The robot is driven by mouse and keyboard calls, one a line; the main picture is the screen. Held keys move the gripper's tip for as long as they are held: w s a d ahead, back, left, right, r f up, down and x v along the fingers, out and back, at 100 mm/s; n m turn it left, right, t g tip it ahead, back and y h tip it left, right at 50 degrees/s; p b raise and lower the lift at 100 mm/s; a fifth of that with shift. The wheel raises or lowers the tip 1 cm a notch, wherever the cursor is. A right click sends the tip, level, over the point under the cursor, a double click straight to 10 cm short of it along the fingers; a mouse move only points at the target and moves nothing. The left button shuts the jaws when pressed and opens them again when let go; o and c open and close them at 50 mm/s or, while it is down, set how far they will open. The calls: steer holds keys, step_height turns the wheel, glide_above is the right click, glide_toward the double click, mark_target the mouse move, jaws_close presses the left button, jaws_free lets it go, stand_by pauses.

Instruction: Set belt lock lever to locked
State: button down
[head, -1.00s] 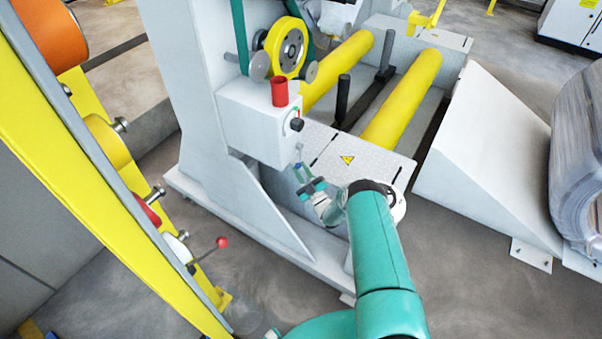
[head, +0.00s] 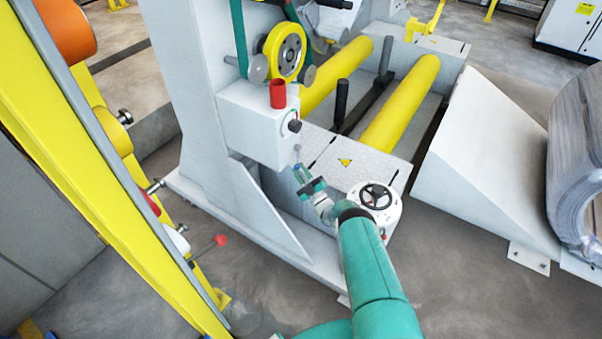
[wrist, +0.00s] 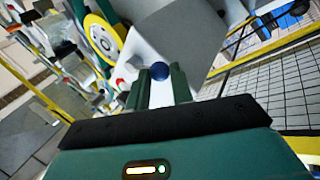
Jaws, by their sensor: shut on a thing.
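A lever with a blue ball knob (wrist: 160,71) is at the lower side of the light grey control box (head: 262,136). In the head view only its short grey stem (head: 298,150) shows, and the knob is mostly hidden by the fingers. My gripper (head: 301,172) is shut on the knob, just below and right of the box. In the wrist view, the green fingers (wrist: 161,88) stand on both sides of the knob. I cannot read any lock marking on the lever.
The box carries a red cylinder (head: 278,95) and a black dial knob (head: 294,126). Yellow rollers (head: 402,103) lie behind.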

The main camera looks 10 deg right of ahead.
steer(key=c, duration=1.2)
jaws_free()
steer(key=v, duration=1.3)
steer(key=shift+s+d+f, duration=0.15)
steer(key=shift+s+f, duration=0.05)
steer(key=shift+s, duration=0.1)
